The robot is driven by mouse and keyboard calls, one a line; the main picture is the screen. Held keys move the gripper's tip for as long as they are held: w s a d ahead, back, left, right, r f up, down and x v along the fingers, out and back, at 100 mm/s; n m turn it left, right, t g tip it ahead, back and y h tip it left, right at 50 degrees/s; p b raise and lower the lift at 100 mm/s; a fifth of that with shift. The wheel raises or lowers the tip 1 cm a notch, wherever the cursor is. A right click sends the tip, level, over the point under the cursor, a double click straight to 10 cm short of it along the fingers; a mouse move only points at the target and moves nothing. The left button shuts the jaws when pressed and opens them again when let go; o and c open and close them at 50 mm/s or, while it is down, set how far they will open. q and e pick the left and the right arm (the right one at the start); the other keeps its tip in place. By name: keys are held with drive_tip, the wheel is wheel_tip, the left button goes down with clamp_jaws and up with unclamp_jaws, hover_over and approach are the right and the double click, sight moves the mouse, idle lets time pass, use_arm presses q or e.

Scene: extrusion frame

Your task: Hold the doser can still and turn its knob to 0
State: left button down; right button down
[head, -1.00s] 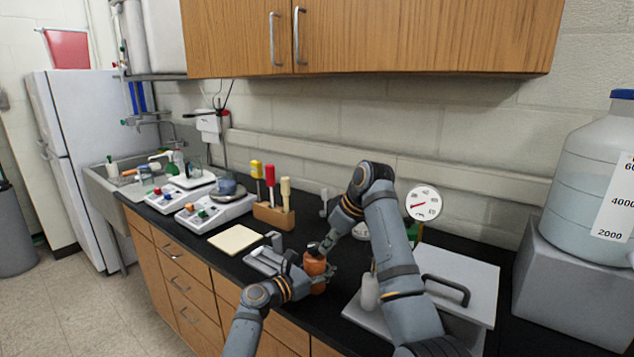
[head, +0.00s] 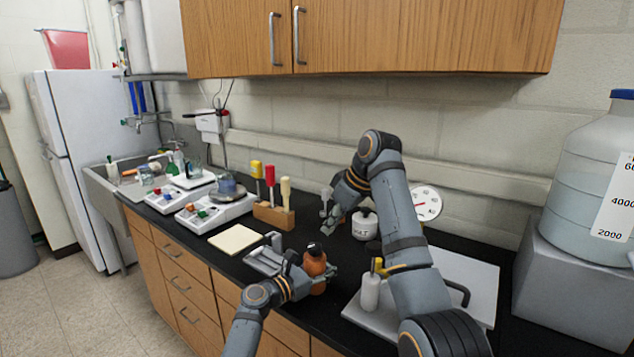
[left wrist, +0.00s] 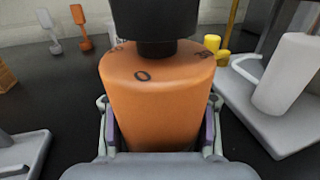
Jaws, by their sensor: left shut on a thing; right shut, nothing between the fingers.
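The doser can (head: 314,273) is orange with a black knob (head: 314,249) on top and stands upright near the counter's front edge. My left gripper (head: 325,281) is shut around its body, with a finger on each side in the left wrist view (left wrist: 160,138). There the can (left wrist: 150,100) shows a black 0 on its near shoulder and other marks farther round, partly hidden by the knob (left wrist: 155,22). I cannot tell which mark the knob points to. My right gripper (head: 328,222) is shut and empty, above and behind the can, clear of the knob.
A grey metal holder (head: 266,258) lies left of the can. A white lidded jar (head: 365,226) and a round dial (head: 426,204) stand behind. A white bottle (head: 370,293) stands on a light board at right. A wooden block (head: 273,215) holds coloured-handled tools.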

use_arm(q)
drive_tip(key=c, duration=0.5)
unclamp_jaws()
